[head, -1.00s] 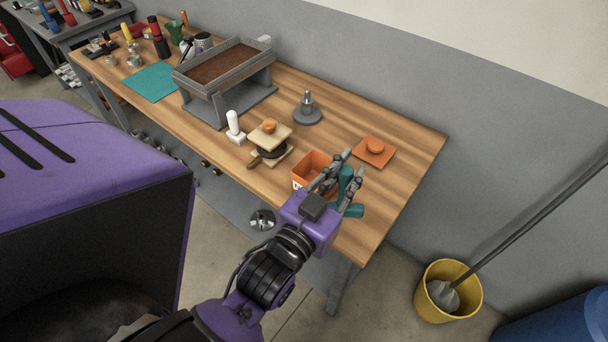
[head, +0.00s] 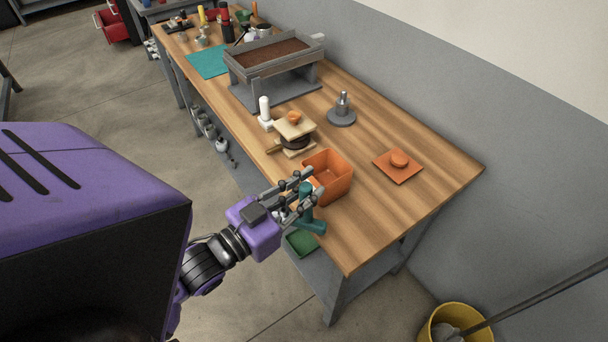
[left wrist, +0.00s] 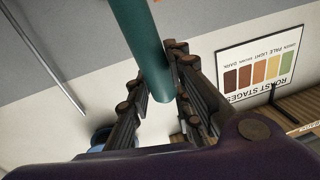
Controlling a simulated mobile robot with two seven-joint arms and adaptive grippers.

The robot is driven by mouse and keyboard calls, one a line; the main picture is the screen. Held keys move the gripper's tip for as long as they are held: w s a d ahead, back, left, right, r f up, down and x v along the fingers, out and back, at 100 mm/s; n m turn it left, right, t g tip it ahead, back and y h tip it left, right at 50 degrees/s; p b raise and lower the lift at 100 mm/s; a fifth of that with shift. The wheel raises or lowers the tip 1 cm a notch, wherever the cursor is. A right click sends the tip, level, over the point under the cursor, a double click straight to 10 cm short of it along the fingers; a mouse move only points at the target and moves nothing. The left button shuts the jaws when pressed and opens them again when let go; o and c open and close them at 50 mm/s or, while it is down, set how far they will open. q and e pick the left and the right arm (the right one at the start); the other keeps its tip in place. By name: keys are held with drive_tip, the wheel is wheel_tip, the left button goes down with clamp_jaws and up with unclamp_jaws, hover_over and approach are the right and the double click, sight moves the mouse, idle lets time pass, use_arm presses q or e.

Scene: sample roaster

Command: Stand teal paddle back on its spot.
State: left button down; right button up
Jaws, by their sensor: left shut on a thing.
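My left gripper (head: 301,190) is shut on the teal paddle (head: 308,222) at the near edge of the wooden table. The paddle's upright teal shaft is between the fingers, and a wider teal part shows below them. In the left wrist view, the smooth teal shaft (left wrist: 140,30) runs from the top edge down between the fingers (left wrist: 165,95). The paddle is just in front of an orange open box (head: 335,178). I cannot tell whether it touches the table. A flat teal mat (head: 207,62) lies at the far end. My right gripper is not in view.
A wooden press-like piece (head: 295,128), a white-handled tool (head: 265,112) and a grey round stand (head: 342,116) are beyond the box. An orange lid (head: 397,166) lies right of it. A grey raised tray (head: 270,65) stands further back. The near right tabletop is clear.

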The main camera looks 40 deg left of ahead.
use_arm(q)
drive_tip(key=w+a+r+m+g+h+b, duration=0.3)
drive_tip(key=w+a+r+m+h+b, duration=0.15)
drive_tip(key=a+h, duration=0.25)
drive_tip(key=w+d+r+m+g+h+b, duration=0.1)
drive_tip(key=w+d+r+m+g+h, duration=0.15)
drive_tip(key=w+r, duration=0.2)
drive_tip(key=d+f+b, duration=0.5)
drive_tip(key=d+f, duration=0.7)
drive_tip(key=d, duration=0.2)
drive_tip(key=shift+w+f, duration=0.15)
drive_tip(key=shift+f, duration=0.05)
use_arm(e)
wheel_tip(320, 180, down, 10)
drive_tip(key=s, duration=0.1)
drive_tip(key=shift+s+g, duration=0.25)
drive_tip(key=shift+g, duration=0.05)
use_arm(q)
drive_tip(key=c, duration=1.6)
unclamp_jaws()
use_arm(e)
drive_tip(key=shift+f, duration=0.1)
